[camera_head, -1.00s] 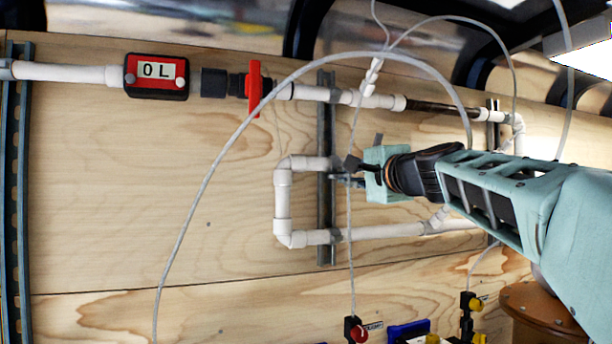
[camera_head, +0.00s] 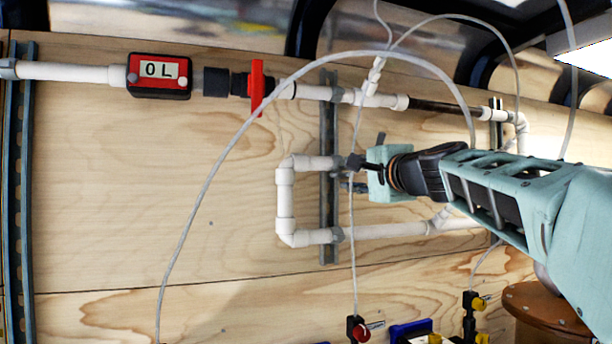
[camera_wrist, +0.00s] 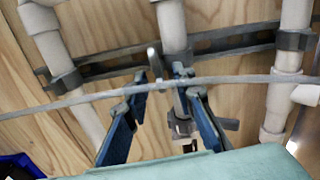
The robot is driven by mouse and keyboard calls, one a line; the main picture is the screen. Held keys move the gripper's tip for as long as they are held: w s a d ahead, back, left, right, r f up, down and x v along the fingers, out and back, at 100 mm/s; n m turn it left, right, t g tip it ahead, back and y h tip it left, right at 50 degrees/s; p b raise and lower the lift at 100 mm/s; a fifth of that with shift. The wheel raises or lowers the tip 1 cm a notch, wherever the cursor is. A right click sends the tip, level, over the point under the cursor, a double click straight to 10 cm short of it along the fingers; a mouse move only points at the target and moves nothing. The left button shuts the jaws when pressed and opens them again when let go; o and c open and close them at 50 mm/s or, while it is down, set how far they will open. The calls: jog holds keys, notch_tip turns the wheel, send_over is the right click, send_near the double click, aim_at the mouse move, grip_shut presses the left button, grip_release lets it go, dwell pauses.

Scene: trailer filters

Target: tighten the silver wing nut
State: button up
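A small silver upright piece, which looks like the wing nut (camera_wrist: 153,62), shows in the wrist view in front of the metal strut, beside the middle white pipe. My gripper (camera_wrist: 160,78) has its two blue fingers apart, with their tips on either side of this piece. I cannot tell whether either finger touches it. In the head view my gripper (camera_head: 354,175) points left at the strut (camera_head: 328,200) near the upper pipe of the white loop; the wing nut cannot be made out there.
A thin grey hose (camera_wrist: 90,98) crosses the wrist view in front of the fingers. White pipes (camera_head: 285,205) are clamped to the wooden wall. A red-handled valve (camera_head: 257,88) and a meter reading 0 L (camera_head: 158,76) are at upper left. Small valves (camera_head: 358,329) sit below.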

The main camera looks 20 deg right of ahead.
jog(key=shift+s+d, duration=0.2)
jog(key=shift+s, duration=0.5)
jog(key=s, duration=1)
jog(key=shift+s, duration=0.25)
jog(key=s+a+f+n+g+y+p, duration=0.1)
jog(key=s+a+f+n+g+p, duration=0.15)
jog(key=a+f+n, duration=0.4)
jog(key=s+a+f+n+g+y+p, duration=0.2)
jog(key=a+f+n+g, duration=0.15)
jog(key=a+f, duration=0.55)
jog(key=s+a+f+n+g+h+p, duration=0.1)
jog(key=s+f+n+g+p, duration=0.1)
jog(key=s+f, duration=0.4)
jog(key=s+a+f+n+g+h+p, duration=0.1)
jog(key=s+f+n+g, duration=0.3)
jog(key=f, duration=0.9)
jog(key=s+a+h, duration=0.1)
jog(key=s, duration=0.2)
jog(key=shift+s+n+h+p, duration=0.3)
jog(key=shift+n+p, duration=0.05)
jog(key=shift+n, duration=0.05)
